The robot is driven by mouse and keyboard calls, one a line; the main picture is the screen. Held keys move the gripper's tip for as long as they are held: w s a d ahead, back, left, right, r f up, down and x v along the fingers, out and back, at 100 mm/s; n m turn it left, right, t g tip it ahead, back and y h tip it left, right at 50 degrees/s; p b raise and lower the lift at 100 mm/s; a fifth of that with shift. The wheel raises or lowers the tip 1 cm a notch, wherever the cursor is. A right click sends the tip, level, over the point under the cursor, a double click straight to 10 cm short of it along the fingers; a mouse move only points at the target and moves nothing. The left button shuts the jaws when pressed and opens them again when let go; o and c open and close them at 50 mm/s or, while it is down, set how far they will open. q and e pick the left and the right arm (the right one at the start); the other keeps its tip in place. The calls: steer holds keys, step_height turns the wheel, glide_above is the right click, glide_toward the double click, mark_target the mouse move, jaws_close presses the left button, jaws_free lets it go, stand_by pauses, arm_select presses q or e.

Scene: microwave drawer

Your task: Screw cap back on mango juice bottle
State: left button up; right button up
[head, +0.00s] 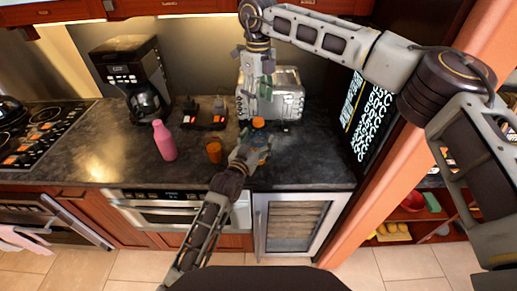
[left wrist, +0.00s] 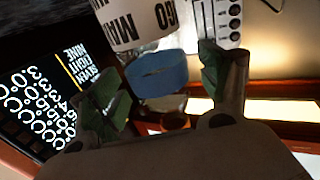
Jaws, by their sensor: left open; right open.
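That gripper is open, and I cannot tell whether a finger touches the bottle. In the head view my left gripper (head: 252,143) is at the counter and covers most of the bottle. A small orange round top (head: 258,122) shows just above it; I cannot tell whether it is a cap. My right gripper (head: 258,93) is open, pointing down above that top, apart from it.
A silver toaster-like appliance (head: 286,100) is behind my right gripper. A coffee maker (head: 130,75) stands at the back left. The counter (head: 315,160) is clear to the right.

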arm_select(q)
steer(key=shift+w+d, duration=0.3)
steer(key=shift+w, duration=0.3)
